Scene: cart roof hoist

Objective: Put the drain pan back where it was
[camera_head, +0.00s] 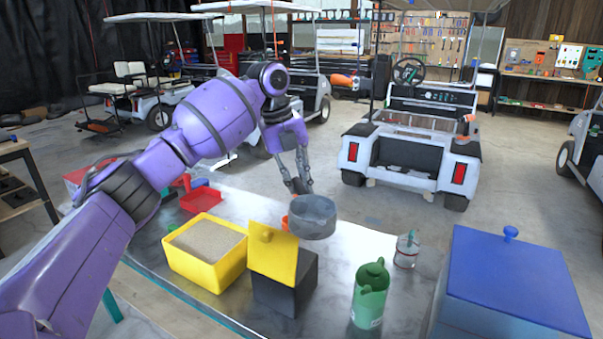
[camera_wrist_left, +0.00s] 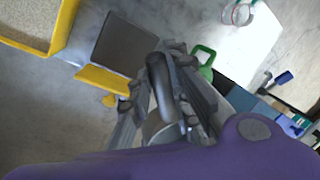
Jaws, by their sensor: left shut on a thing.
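The drain pan (camera_head: 312,222) is a round grey pan near the middle of the head view. My left gripper (camera_head: 301,186) is shut on its far rim side. The pan appears level and above the workbench (camera_head: 235,318), but its exact height is hard to tell. In the left wrist view, the gripper (camera_wrist_left: 165,105) fingers close around part of the grey pan (camera_wrist_left: 160,82), and much of the pan is hidden. My right gripper is in neither view.
A red tray (camera_head: 201,200) lies behind. Golf carts stand beyond.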

